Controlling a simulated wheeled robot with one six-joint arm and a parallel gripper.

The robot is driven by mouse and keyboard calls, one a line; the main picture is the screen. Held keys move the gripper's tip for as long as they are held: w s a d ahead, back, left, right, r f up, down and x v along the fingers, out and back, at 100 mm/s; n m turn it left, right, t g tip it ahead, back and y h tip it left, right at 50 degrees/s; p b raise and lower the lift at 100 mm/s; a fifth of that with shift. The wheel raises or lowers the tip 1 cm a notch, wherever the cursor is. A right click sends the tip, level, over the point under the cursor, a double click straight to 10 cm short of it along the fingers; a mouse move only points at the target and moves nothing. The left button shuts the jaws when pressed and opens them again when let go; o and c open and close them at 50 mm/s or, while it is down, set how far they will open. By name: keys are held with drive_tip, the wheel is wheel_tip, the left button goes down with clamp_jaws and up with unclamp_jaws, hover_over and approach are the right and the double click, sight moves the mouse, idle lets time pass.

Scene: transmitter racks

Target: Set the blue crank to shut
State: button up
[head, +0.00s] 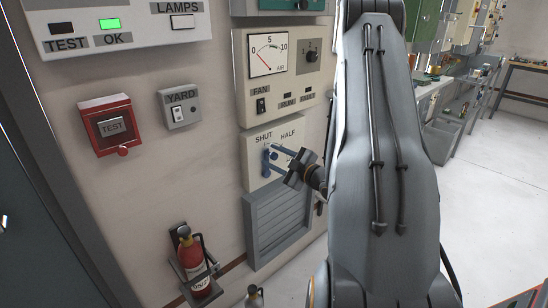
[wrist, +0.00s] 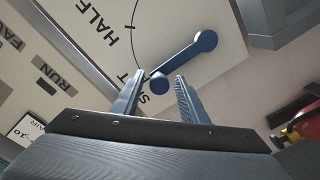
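The blue crank (wrist: 182,58) is on a pale panel. In the wrist view, its round hub is at the upper right and its arm runs down-left to a knob beside the SHUT lettering, which my finger partly covers. HALF is printed farther along the arc. In the head view, the crank (head: 266,160) is small, just below the SHUT label. My gripper (wrist: 160,76) is open, with the crank's knob between its fingertips and a visible gap on each side. In the head view, my gripper (head: 274,154) reaches the panel from the right.
Above the crank are a FAN switch (head: 261,105) and an AIR gauge (head: 267,54). A louvred vent (head: 278,222) is below. A fire extinguisher (head: 193,262) hangs low on the wall.

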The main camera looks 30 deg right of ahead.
drive_tip(key=s+d+b, duration=0.1)
drive_tip(key=s, duration=0.6)
drive_tip(key=shift+s+d+r, duration=0.15)
drive_tip(key=shift+s+d, duration=0.05)
drive_tip(key=shift+s, duration=0.15)
idle(0.4)
